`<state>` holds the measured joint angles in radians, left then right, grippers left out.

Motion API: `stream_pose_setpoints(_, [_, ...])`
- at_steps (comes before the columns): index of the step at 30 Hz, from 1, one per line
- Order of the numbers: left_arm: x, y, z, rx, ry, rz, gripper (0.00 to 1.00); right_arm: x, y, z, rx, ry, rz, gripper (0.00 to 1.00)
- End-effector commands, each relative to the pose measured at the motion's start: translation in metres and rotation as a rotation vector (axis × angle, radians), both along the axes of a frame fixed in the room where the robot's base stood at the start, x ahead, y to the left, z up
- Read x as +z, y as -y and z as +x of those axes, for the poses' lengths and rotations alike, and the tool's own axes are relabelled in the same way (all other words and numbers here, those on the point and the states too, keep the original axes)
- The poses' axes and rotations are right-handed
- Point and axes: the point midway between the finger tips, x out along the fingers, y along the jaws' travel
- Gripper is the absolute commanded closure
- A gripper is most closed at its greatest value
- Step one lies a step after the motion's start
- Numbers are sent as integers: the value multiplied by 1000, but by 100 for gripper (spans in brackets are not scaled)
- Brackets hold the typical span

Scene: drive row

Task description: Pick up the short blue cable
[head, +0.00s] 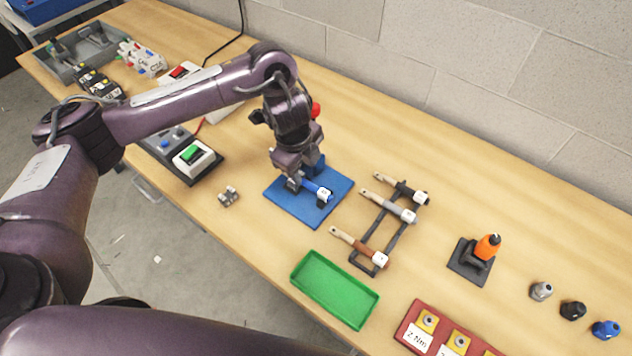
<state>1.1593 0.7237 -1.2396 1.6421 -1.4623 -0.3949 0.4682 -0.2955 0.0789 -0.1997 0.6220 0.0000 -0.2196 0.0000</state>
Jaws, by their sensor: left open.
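No short blue cable shows clearly. A short blue rod-like piece with a white tag (323,193) lies over the blue mat (310,213); I cannot tell if it is a cable or a tool handle. My left gripper (294,185) is open, pointing down over the mat's left part, at the left end of this blue piece. The gripper hides that end, and I cannot tell whether the fingers touch it. A blue block (316,164) stands behind the gripper. My right gripper is out of view.
A black rack (398,238) with several tagged handles stands right of the mat. A green tray (334,289) lies in front. An orange-topped tool on a black stand (486,250), small sockets (573,310) and a green-button box (195,160) are on the bench.

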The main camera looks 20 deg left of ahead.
Motion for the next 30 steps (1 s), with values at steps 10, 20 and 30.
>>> stream_pose_setpoints(10, [-46,12,3,-1,-5,-5,58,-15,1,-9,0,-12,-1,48])
stream_pose_setpoints(20, [-71,15,9,-3,1,-1,58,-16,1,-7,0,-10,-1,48])
stream_pose_setpoints(30, [-71,15,9,-2,1,-2,81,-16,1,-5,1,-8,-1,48])
